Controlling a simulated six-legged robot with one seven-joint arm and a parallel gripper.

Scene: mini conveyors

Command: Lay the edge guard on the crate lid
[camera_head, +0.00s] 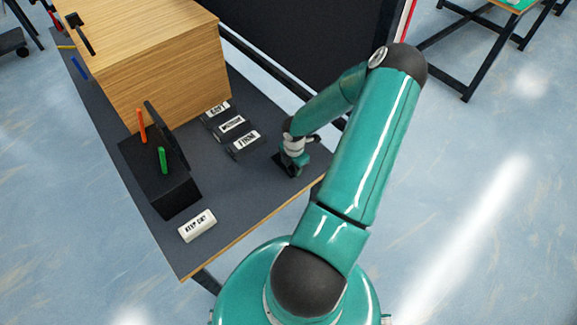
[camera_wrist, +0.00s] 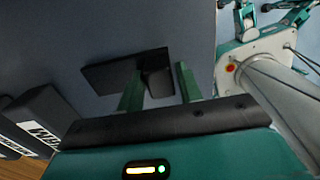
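The black angled piece that looks like the edge guard (camera_wrist: 110,74) lies on the dark tabletop in the wrist view. In the head view it is mostly hidden under my gripper, with a dark edge (camera_head: 280,162) showing. My gripper (camera_wrist: 158,78) points down over it. Its two green fingers are apart, with the guard's upright part between or just beyond them; I see no clear grip. The gripper also shows in the head view (camera_head: 291,165), low near the table's right edge. The wooden crate's flat lid (camera_head: 150,30) is at the upper left, with nothing lying on its middle.
Several dark labelled blocks (camera_head: 232,128) stand between crate and gripper. A black box (camera_head: 165,185) with an upright panel and orange and green pegs stands at the left. A white labelled block (camera_head: 197,225) lies near the front edge.

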